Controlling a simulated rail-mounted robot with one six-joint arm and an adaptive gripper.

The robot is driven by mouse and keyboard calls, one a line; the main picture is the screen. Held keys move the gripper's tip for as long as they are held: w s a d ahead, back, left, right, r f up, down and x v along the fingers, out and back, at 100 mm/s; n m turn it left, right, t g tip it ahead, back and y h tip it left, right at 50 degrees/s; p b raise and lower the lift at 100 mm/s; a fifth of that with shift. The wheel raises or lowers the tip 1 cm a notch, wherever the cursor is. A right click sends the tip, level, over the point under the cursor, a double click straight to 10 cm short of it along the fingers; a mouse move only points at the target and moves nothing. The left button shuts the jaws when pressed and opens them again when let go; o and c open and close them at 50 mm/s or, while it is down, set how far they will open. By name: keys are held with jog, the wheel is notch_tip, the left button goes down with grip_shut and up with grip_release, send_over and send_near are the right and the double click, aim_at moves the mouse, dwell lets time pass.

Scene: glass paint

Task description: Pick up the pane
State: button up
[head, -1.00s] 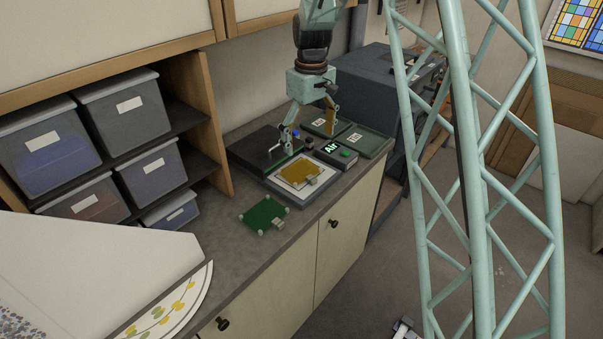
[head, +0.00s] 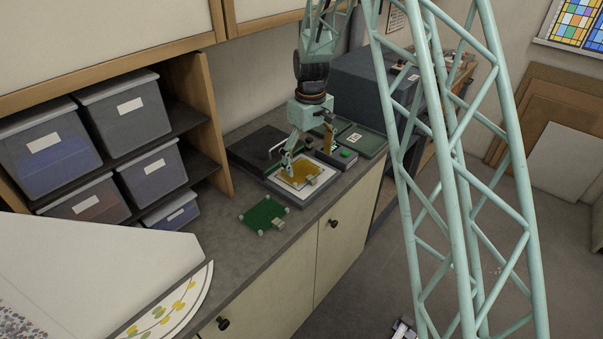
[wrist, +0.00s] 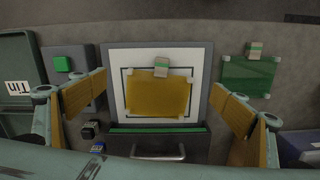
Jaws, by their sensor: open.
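An amber pane (head: 297,180) with pale corner pieces and a small tab lies on a white, dark-framed plate (head: 307,197) on the counter. It also shows in the wrist view (wrist: 157,97), inside a dark outline on the white surface. A green pane (head: 263,214) with similar corners and tab lies on the bare counter nearer the front; it also shows in the wrist view (wrist: 248,74). My gripper (head: 308,161) is open and above the amber pane. In the wrist view its fingers (wrist: 165,92) stand wide apart on either side of the plate, with nothing between them.
A green-buttoned box (head: 346,156) and a labelled tray (head: 372,143) stand beyond the plate. A dark unit with a metal handle (wrist: 158,154) adjoins the plate. Storage bins (head: 125,107) fill shelves at left. The counter around the green pane is clear.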

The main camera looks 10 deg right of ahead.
aim_at(309, 176)
dwell(0.3)
jog(key=shift+f+p, duration=0.45)
jog(key=shift+f, duration=2.15)
jog(key=shift+c, duration=0.2)
jog(key=c, duration=1)
jog(key=shift+r, duration=0.2)
jog(key=shift+r+b, duration=0.3)
jog(key=shift+r, duration=1.15)
jog(key=shift+s+r, duration=0.15)
jog(key=shift+s, duration=0.1)
jog(key=s, duration=0.5)
jog(key=s+r+b, duration=0.1)
jog(key=s, duration=0.4)
jog(key=s+b, duration=0.1)
jog(key=s, duration=0.4)
jog(key=shift+s+r, duration=0.25)
jog(key=shift+s, duration=0.05)
